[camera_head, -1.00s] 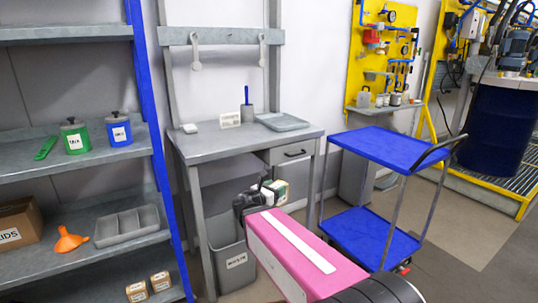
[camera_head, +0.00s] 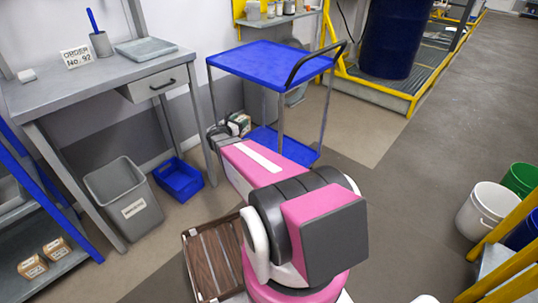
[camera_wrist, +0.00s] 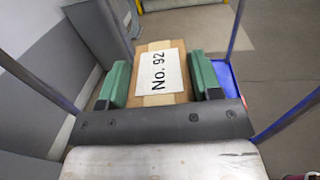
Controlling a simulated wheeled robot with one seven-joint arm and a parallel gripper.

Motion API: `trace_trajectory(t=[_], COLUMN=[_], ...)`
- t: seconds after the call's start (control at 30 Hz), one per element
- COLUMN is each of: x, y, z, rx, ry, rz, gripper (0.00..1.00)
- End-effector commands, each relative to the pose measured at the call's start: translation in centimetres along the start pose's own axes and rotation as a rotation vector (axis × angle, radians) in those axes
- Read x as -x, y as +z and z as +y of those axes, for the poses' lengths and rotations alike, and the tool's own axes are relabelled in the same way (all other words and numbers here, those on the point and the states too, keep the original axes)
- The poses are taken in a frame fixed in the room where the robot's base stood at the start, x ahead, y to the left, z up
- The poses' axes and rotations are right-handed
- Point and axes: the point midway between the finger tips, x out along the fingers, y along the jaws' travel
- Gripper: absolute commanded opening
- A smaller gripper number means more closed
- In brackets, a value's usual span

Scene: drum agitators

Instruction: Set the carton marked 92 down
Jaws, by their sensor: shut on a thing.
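The carton marked No. 92 (camera_wrist: 178,92) is brown with a white label and pale tape. My gripper (camera_wrist: 160,80) is shut on it, with a green pad on each side. In the head view my gripper (camera_head: 228,130) and the carton (camera_head: 242,121) are at the left side of the blue cart, over or beside its lower shelf (camera_head: 290,150); I cannot tell whether the carton touches anything. My arm hides part of that shelf. The cart's upper shelf (camera_head: 275,60) is empty.
A grey workbench (camera_head: 95,88) with an order sign (camera_head: 76,57) stands left. A grey bin (camera_head: 125,200) and a blue crate (camera_head: 180,180) are on the floor. The floor right of the cart is clear.

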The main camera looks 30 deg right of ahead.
Motion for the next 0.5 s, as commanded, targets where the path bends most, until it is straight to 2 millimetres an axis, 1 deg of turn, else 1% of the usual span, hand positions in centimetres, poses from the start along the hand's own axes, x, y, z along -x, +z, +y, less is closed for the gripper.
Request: trace_trajectory(t=[0.03, 0.07, 0.1, 0.17, 0.2, 0.27, 0.3, 0.4, 0.5], x=[-2.5, -3.6, -5.1, -7.2, -8.6, -10.5, -11.6, -14.0, -15.6], y=[-2.8, -4.0, -5.8, -8.3, -10.1, -12.4, -14.0, -17.2, -19.6], z=[0.5, 0.4, 0.2, -0.2, -0.6, -1.1, -1.5, -2.5, -3.4], rx=[0.005, 0.004, 0.005, 0.004, 0.005, 0.004, 0.004, 0.002, 0.002], ry=[-0.017, -0.024, -0.034, -0.048, -0.057, -0.069, -0.076, -0.092, -0.104], rz=[0.002, 0.002, 0.003, 0.004, 0.006, 0.008, 0.01, 0.013, 0.015], gripper=[0.3, 0.3, 0.3, 0.3, 0.3, 0.3, 0.3, 0.3, 0.3])
